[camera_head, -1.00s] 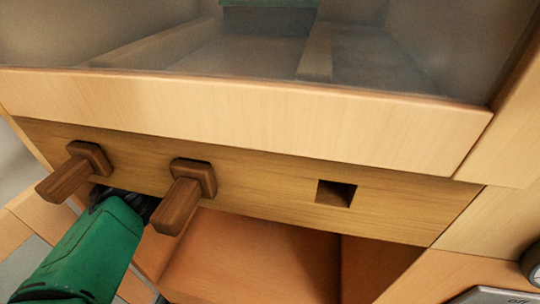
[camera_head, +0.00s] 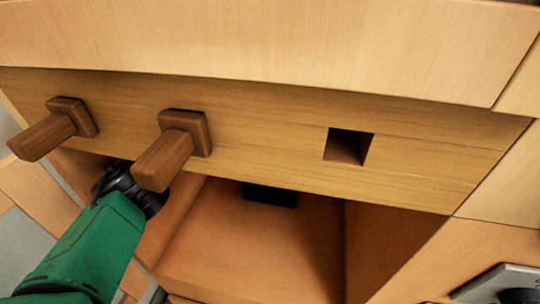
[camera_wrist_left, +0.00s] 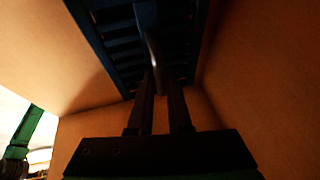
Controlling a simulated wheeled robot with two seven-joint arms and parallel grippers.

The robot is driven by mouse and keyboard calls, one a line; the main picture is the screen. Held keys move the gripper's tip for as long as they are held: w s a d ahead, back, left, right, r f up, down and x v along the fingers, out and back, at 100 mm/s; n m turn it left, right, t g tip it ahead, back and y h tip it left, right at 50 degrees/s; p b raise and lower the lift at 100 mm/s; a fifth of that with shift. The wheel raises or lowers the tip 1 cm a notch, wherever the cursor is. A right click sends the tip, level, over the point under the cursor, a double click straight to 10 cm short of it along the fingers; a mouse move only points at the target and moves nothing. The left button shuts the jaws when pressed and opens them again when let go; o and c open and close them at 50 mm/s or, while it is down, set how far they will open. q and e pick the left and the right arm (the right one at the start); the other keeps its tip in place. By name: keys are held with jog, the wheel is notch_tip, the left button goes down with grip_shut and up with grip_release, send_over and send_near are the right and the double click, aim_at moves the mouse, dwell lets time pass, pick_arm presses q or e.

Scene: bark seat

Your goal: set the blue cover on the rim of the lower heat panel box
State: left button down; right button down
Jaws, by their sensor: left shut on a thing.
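The blue cover (camera_wrist_left: 112,32), a dark slatted panel, fills the upper middle of the left wrist view. My left gripper (camera_wrist_left: 160,88) is shut on its handle, a bar with a pale curved edge, below the slats. In the head view my green left arm reaches under the wooden front board, which hides the fingers and cover. The lower box (camera_head: 250,250) is an open orange-brown wooden compartment under that board. Its walls also show around the cover in the left wrist view (camera_wrist_left: 245,75). Whether the cover touches its rim cannot be told. My right gripper is out of view.
Two brown wooden pegs (camera_head: 50,132) (camera_head: 178,150) stick out of the front board (camera_head: 270,140), close above my left wrist. The board has a square hole (camera_head: 348,146). A small black piece (camera_head: 269,194), unclear what, shows under its lower edge. A grey device (camera_head: 500,285) is at lower right.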

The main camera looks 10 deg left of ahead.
pick_arm(q)
jog(key=shift+f+b, duration=0.3)
jog(key=shift+f, duration=1.45)
jog(key=c, duration=0.8)
grip_release()
jog(key=shift+o, duration=0.2)
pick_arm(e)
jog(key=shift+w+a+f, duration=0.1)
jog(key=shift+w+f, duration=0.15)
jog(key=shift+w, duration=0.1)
